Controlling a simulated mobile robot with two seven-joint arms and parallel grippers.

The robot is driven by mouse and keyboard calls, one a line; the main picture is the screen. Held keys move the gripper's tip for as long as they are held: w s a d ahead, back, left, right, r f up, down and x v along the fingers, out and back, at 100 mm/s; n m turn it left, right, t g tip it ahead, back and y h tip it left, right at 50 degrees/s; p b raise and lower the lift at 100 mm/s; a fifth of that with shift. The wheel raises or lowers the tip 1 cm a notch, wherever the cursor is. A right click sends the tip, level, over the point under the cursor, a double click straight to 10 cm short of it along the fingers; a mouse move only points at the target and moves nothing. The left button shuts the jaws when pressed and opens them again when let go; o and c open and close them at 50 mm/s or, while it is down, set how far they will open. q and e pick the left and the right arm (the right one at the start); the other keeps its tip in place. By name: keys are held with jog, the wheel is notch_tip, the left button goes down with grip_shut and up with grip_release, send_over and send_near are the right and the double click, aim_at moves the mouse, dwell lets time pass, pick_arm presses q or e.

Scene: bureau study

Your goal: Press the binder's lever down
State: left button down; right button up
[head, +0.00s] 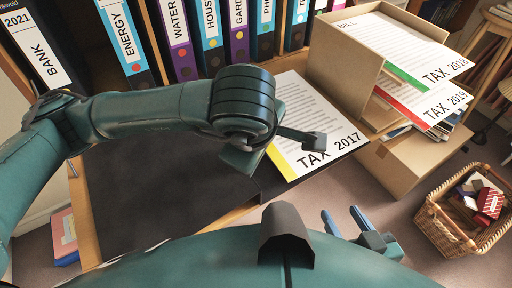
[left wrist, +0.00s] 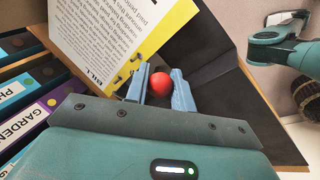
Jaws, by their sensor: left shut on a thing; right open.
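The sheet marked TAX 2017 (head: 318,120), white with a yellow edge, lies over a black binder (head: 278,182) on the desk. In the left wrist view the sheet's yellow edge (left wrist: 128,52) runs beside the open black binder (left wrist: 228,72). A round red knob (left wrist: 160,85), seemingly the end of the binder's lever, sits between the fingers of my left gripper (left wrist: 160,92), which is shut on it. The lever's shaft is hidden. In the head view my left arm hides the knob. My right gripper (head: 345,220) is open and empty near the desk's front edge.
Several labelled upright binders (head: 181,42) stand along the back. A cardboard box (head: 340,62) with sheets TAX 2018 and TAX 2019 stands at the right. A wicker basket (head: 432,222) with small items is on the floor.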

dwell(0.4)
pick_arm(q)
jog(key=c, duration=1.2)
grip_release()
jog(key=p+v, duration=0.2)
jog(key=v, duration=1.1)
jog(key=shift+s+d, duration=0.1)
pick_arm(e)
jog(key=shift+w+a+f+g, duration=0.2)
jog(key=shift+a+f+g, duration=0.05)
jog(key=shift+a+g, duration=0.05)
